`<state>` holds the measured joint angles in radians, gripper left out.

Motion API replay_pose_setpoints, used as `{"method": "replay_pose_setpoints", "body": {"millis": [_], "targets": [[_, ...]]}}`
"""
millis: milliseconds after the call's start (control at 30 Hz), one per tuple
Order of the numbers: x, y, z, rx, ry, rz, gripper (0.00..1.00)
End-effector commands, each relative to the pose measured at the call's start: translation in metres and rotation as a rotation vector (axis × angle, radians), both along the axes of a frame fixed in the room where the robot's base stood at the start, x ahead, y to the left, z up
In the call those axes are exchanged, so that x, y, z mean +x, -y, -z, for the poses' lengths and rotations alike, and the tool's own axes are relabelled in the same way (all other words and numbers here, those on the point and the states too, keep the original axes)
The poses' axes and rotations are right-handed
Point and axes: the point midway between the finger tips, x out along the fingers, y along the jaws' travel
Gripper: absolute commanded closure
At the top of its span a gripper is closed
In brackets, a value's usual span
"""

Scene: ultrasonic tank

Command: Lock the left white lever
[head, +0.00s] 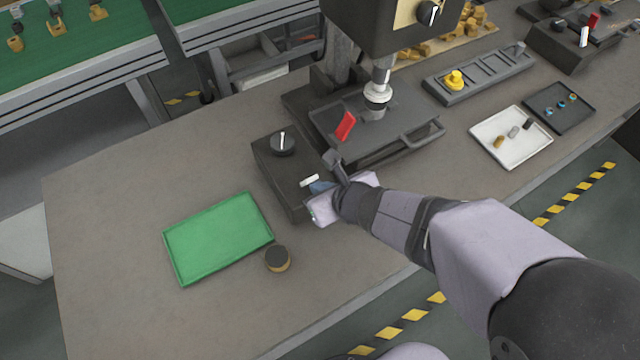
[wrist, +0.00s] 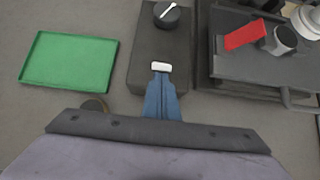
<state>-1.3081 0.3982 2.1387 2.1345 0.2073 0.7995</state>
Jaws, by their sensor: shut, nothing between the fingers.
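The left white lever (head: 309,181) stands on the front part of a dark control box (head: 268,165), left of the press. It also shows in the wrist view (wrist: 161,67), at the tips of my gripper. My gripper (head: 320,187) is shut with nothing between its blue fingers (wrist: 161,88). The fingertips are right at the near side of the lever; I cannot tell if they touch it.
A round knob (head: 283,142) sits on the same box behind the lever. A green tray (head: 218,238) and a round brown-black piece (head: 277,258) lie left. The table's front left is clear.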

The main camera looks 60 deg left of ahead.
Motion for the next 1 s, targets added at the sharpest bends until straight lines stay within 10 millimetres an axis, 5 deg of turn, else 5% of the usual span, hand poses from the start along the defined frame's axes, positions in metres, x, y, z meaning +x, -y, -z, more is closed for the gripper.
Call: {"method": "replay_pose_setpoints", "body": {"millis": [567,1000], "targets": [[0.0,-0.003,-0.003,0.0,-0.001,0.001,1.0],[0.0,-0.024,-0.02,0.001,0.0,0.0,1.0]]}}
